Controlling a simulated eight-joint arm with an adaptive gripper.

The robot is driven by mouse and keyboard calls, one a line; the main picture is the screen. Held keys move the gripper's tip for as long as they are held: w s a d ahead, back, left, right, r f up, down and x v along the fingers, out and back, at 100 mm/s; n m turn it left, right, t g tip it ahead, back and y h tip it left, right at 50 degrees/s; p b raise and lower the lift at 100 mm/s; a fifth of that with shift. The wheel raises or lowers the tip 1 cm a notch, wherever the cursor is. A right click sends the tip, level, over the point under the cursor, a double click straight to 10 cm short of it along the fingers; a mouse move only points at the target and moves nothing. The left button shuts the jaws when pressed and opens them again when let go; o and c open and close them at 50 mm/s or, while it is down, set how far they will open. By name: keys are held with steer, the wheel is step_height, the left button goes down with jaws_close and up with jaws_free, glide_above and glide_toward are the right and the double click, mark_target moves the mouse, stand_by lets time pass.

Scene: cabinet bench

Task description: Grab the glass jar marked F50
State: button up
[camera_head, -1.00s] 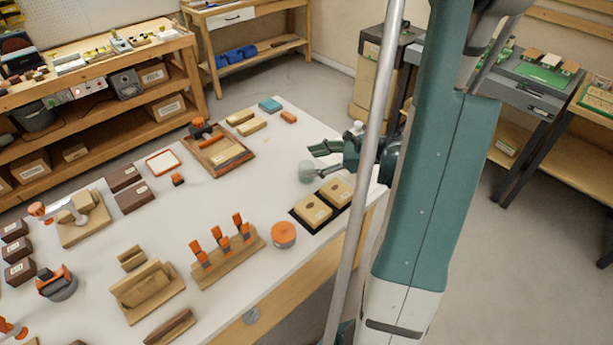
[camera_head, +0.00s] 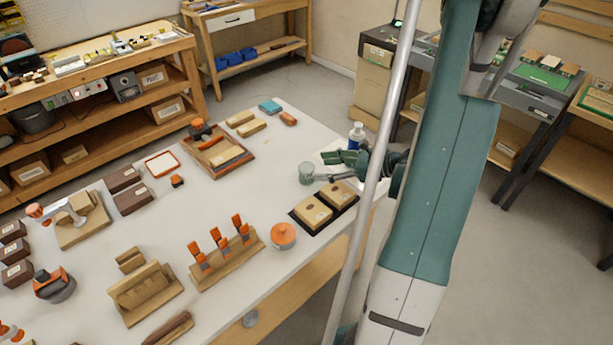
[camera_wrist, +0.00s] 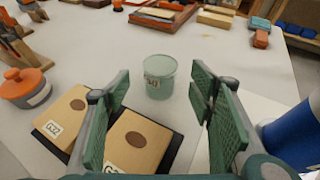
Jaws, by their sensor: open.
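A pale green, see-through glass jar (camera_head: 306,173) stands upright on the white bench top, near its right side. In the wrist view the jar (camera_wrist: 160,77) is ahead of the fingers, centred between them. It carries a small white label whose marking I cannot read surely. My gripper (camera_head: 338,168) is to the right of the jar, low over the bench, its fingers pointing at it. In the wrist view my gripper (camera_wrist: 162,105) is open and empty, with green pads on both sides. The jar appears beyond the fingertips and not touched.
An orange-lidded round container (camera_head: 284,236) stands nearby. A blue-and-white bottle (camera_head: 356,135) stands behind the gripper, close to the right finger (camera_wrist: 293,135).

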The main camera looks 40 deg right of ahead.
mark_target(307, 168)
steer(key=shift+x, duration=1)
steer(key=shift+b+x, duration=0.9)
steer(key=shift+x, duration=1.7)
steer(key=shift+c, duration=0.7)
steer(key=c, duration=0.9)
